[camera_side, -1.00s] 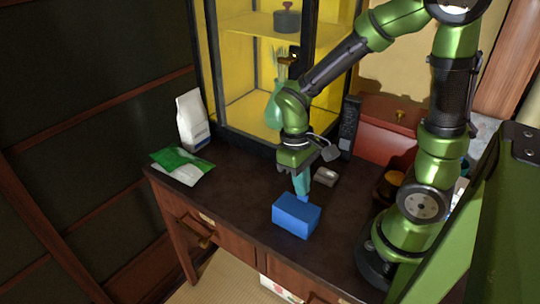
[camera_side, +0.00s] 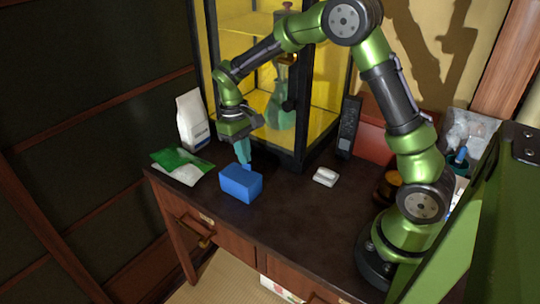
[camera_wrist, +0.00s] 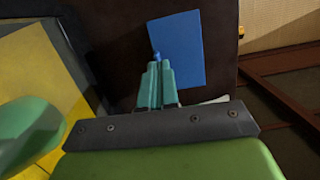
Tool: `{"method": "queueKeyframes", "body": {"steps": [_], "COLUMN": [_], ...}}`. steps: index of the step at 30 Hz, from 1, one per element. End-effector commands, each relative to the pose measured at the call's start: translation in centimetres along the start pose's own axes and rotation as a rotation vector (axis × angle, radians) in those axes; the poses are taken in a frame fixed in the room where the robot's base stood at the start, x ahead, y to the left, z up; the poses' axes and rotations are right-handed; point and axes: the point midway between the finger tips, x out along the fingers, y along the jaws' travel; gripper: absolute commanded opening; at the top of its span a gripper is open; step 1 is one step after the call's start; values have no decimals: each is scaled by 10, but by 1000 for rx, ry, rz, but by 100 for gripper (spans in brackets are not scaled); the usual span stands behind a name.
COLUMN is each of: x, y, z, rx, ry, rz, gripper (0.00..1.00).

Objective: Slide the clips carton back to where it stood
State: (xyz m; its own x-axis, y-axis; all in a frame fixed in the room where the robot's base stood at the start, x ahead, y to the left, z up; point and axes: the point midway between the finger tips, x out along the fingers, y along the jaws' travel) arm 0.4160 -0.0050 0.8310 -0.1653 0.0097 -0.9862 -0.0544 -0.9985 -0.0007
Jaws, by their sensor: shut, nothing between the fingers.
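The clips carton, a blue box (camera_side: 240,184), stands on the dark desk top near its front left part. In the wrist view the blue box (camera_wrist: 178,50) lies just beyond my fingertips. My gripper (camera_side: 246,163) has its teal fingers shut and empty, pointing down behind the box's far edge. In the wrist view the gripper (camera_wrist: 156,58) shows its fingers together at the box's side. They look very near or touching it; I cannot tell which.
A green-and-white packet (camera_side: 182,166) and a white bag (camera_side: 192,120) are left of the box. A glass cabinet (camera_side: 300,140) stands behind. A small white object (camera_side: 325,177) lies to the right. The desk's front edge is close to the box; bare desk top lies right of it.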

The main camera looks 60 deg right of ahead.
Motion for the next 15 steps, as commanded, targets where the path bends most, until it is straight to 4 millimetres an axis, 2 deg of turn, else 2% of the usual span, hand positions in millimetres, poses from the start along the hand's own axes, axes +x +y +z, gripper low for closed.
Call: {"method": "queueKeyframes", "body": {"steps": [1,7,15], "x": [5,5,-9], "y": [1,1,1], "z": [0,1,4], "rx": [-4,-3,-3], "ry": [-7,-8,-8], "rz": [4,4,3], "gripper": [0,0,0]}}
